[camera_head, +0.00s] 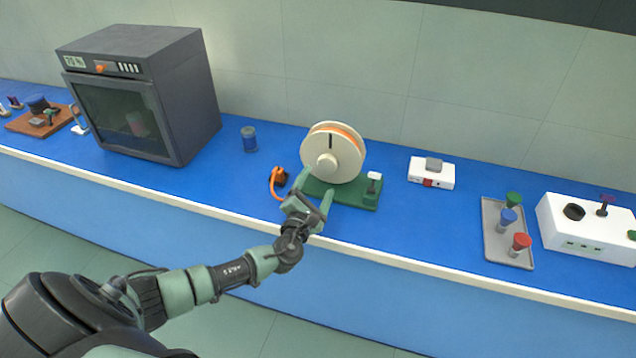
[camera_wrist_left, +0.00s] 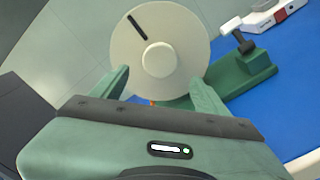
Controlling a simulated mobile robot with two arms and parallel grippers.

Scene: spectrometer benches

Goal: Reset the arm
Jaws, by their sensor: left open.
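My left arm comes in from the lower left in the head view. Its left gripper (camera_head: 317,190) is open and empty, at the front edge of the blue bench, just in front of a cream wheel (camera_head: 318,166) on a green base (camera_head: 358,196). In the left wrist view the two green fingers (camera_wrist_left: 160,92) stand apart, with the wheel (camera_wrist_left: 185,40) beyond them and the green base (camera_wrist_left: 243,75) to the right. I cannot tell whether a finger touches the base. My right gripper is in neither view.
An orange cable loop (camera_head: 275,184) lies left of the wheel. To the right are a small white box (camera_head: 418,174), a grey tray (camera_head: 491,238) with coloured-top pieces, and a white instrument (camera_head: 560,236).

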